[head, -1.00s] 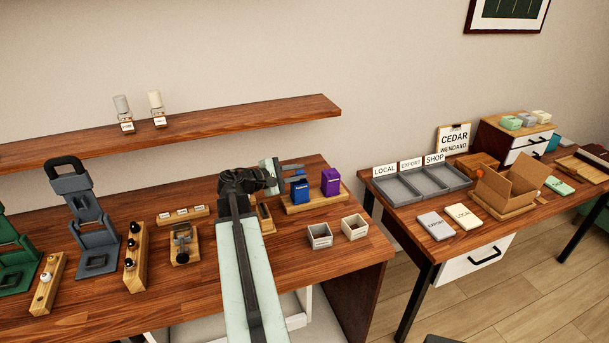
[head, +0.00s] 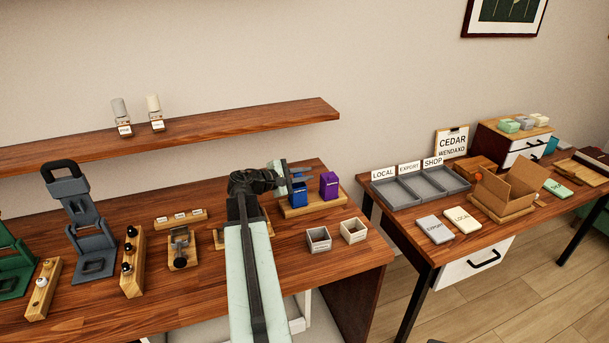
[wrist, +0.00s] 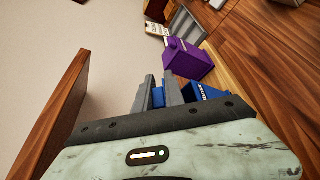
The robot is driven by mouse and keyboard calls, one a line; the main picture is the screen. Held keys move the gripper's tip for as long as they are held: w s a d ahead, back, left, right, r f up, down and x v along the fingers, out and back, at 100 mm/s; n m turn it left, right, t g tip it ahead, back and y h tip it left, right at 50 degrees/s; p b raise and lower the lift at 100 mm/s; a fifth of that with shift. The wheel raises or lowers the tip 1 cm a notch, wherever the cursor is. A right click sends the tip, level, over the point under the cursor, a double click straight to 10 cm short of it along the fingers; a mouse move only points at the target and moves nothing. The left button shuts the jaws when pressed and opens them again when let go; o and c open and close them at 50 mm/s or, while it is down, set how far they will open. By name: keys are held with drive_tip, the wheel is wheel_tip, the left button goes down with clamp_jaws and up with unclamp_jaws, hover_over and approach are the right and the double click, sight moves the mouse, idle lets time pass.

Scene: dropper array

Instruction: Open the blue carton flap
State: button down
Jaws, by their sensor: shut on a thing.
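The blue carton (head: 299,194) stands on a wooden stand at the back right of the left table, beside a purple carton (head: 329,186). My gripper (head: 299,175) is at the top of the blue carton, reaching in from the left. In the wrist view its two grey fingers (wrist: 167,92) are shut on a blue piece (wrist: 158,97), which looks like the carton's flap. The rest of the blue carton (wrist: 207,92) shows just right of the fingers, partly hidden by my gripper body. The purple carton (wrist: 186,60) is beyond it.
Two small open bins, one grey (head: 318,239) and one cream (head: 353,230), stand in front of the cartons. A wall shelf (head: 200,132) runs above and behind. Wooden racks and grey and green stands fill the table's left side.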

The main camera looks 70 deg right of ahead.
drive_tip(key=shift+w+d+f+n+g+y+p, duration=0.1)
drive_tip(key=shift+w+d+n+g+y+p, duration=0.4)
drive_tip(key=shift+n+y, duration=0.75)
drive_tip(key=shift+w+d+r+n+g+y+p, duration=0.1)
drive_tip(key=shift+w+d+n+g+y+p, duration=0.35)
drive_tip(key=shift+n, duration=1.35)
drive_tip(key=shift+w+d+f+n+g+y+p, duration=0.1)
drive_tip(key=shift+w+d+n+g+y+p, duration=0.15)
drive_tip(key=shift+d+n+g+y, duration=0.75)
drive_tip(key=shift+a+n+t, duration=0.25)
drive_tip(key=shift+a+n, duration=0.25)
drive_tip(key=shift+n, duration=0.15)
drive_tip(key=c, duration=1.7)
unclamp_jaws()
drive_tip(key=shift+c, duration=0.2)
